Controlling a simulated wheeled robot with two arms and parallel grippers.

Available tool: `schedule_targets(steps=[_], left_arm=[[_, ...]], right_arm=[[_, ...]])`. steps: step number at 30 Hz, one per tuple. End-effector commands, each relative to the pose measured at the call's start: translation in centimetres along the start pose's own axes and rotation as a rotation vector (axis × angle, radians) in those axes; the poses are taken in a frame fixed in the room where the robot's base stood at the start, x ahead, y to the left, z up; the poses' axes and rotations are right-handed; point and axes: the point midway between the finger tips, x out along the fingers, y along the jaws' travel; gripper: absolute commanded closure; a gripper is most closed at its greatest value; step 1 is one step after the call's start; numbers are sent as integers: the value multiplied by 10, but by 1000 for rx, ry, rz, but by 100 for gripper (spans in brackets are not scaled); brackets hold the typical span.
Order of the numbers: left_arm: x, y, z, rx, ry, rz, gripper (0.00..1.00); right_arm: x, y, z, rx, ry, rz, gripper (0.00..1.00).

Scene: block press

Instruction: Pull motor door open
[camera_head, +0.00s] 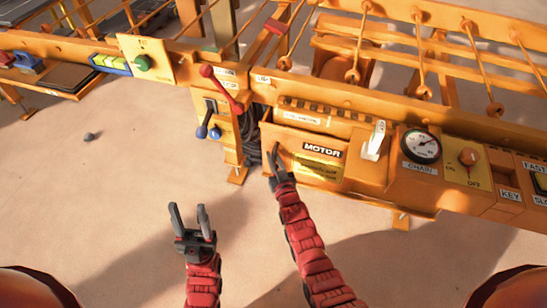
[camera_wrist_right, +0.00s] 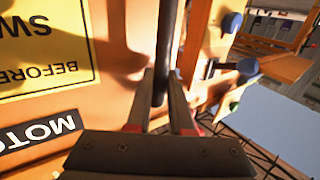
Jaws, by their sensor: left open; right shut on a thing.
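The motor door (camera_head: 325,177) is an orange panel with a MOTOR label and a yellow sign, on the front of the machine. My right gripper (camera_head: 271,162) is at the door's left edge. In the right wrist view, its fingers (camera_wrist_right: 161,85) are shut on a dark upright bar, the door handle (camera_wrist_right: 163,50). The MOTOR label (camera_wrist_right: 40,138) and yellow sign (camera_wrist_right: 45,45) show at the left there. The head view does not clearly show how far the door stands open. My left gripper (camera_head: 189,213) is open and empty, well below and left of the door.
Left of the door are a red-knobbed lever (camera_head: 222,90) and blue-knobbed levers (camera_head: 208,126). Right of it are a white switch (camera_head: 375,138), a gauge (camera_head: 421,147) and a red knob (camera_head: 468,157). Sandy floor in front is clear.

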Motion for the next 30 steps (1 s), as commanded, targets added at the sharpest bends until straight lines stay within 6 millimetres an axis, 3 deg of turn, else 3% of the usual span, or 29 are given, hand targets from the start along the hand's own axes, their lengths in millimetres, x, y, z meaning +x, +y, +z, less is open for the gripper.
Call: schedule_targets(steps=[17,23,30], left_arm=[[6,0,-1,0,0,0,50],[25,-1,-4,0,0,0,50],[48,-2,-8,0,0,0,50]], right_arm=[[-7,9,0,-4,-5,0,100],[-29,40,-2,-7,-8,-1,100],[-71,104,0,-6,-14,2,100]])
